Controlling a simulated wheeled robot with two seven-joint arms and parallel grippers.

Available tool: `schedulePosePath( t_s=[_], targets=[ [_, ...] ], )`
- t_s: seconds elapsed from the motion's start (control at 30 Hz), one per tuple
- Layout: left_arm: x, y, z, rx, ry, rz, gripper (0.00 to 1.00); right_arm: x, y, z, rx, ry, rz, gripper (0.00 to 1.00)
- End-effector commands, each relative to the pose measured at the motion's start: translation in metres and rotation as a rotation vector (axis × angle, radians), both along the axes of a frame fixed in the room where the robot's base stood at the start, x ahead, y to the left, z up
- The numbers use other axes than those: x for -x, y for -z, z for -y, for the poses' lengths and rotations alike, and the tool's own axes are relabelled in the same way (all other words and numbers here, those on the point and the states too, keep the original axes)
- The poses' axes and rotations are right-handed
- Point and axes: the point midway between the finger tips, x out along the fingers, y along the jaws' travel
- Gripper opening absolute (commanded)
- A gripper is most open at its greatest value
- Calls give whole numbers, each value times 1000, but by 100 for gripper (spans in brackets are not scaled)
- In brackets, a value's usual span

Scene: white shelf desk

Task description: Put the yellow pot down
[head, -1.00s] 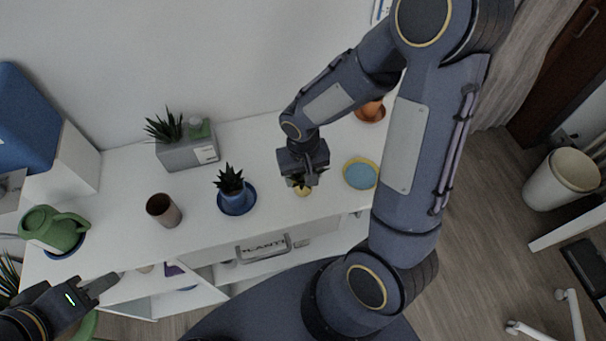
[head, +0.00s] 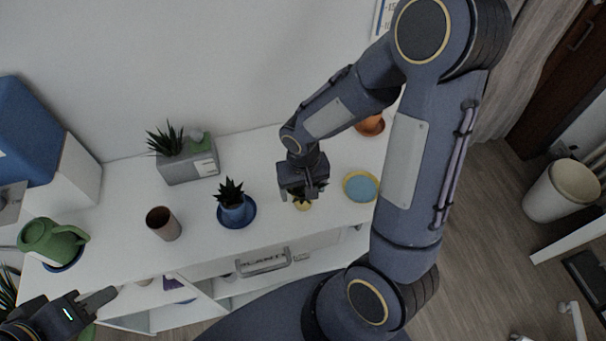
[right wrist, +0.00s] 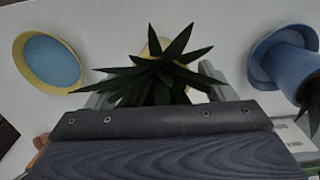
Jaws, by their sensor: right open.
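The small yellow pot (head: 303,206) with a dark spiky plant stands on the white desk top, between the blue pot and the yellow-rimmed plate. In the right wrist view the plant (right wrist: 155,82) covers most of the yellow pot (right wrist: 155,46). My right gripper (head: 308,193) is over the pot from above. Its jaws are open, with one finger on each side of the plant and visible gaps between. My left gripper (head: 108,298) is at the lower left, away from the pot, near the desk's front edge; its jaw gap is not clear.
A blue pot on a blue saucer (head: 250,222) stands left of the yellow pot. A blue plate with yellow rim (head: 361,187) lies right. A brown cup (head: 163,224), green watering can (head: 52,240), grey planter (head: 190,168) and orange pot (head: 370,125) stand farther off.

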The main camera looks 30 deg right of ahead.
Motion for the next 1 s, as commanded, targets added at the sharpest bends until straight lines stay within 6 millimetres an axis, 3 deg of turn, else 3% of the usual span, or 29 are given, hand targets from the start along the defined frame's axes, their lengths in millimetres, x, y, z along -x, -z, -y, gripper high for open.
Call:
schedulePosePath(
  t_s=[0.4, 0.67, 0.83, 1.0],
  targets=[
    [0, -8, 0, 0, 0, -1, 36, -2, -87, 0, -1, 0, 8, 76],
    [0, -10, 0, 0, 0, -1, 36, 0, -116, 0, -4, 0, 7, 76],
    [0, -10, 0, 0, 0, -1, 36, 22, -139, 5, -80, 1, 73, 76],
    [0, -10, 0, 0, 0, -1, 36, 66, -168, 6, -209, -21, 231, 76]
  ],
)
